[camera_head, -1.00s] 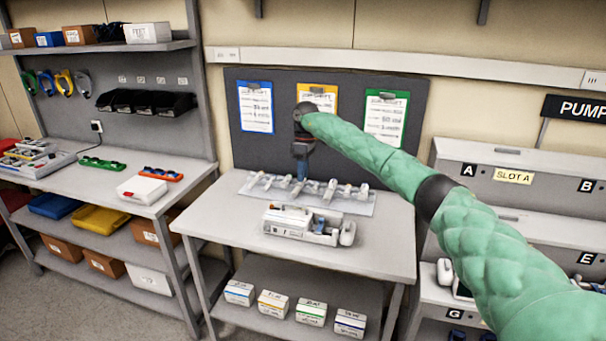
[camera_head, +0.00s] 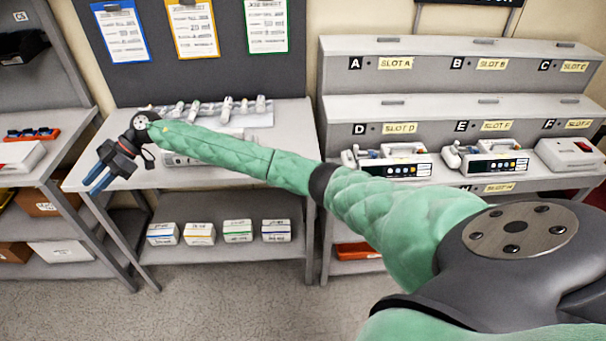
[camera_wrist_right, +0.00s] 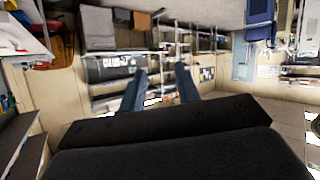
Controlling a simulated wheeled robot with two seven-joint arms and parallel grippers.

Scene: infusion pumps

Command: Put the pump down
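A white and grey pump (camera_head: 178,159) lies on the grey table (camera_head: 268,175) in the head view, mostly hidden behind my right arm. My right gripper (camera_head: 94,184) hangs at the table's left front corner, left of the pump and apart from it. Its blue fingers point down and to the left. In the right wrist view the two fingers (camera_wrist_right: 160,88) stand apart with nothing between them. Other pumps stand in the rack on the right, under label D (camera_head: 400,168) and label E (camera_head: 492,167). My left gripper is not in view.
A white device (camera_head: 571,158) stands under label F. The rack's top row, slots A (camera_head: 397,63), B and C, is empty. Small clamps (camera_head: 228,106) line the table's back. Several small boxes (camera_head: 238,231) stand on the lower shelf. A side bench (camera_head: 60,150) stands left.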

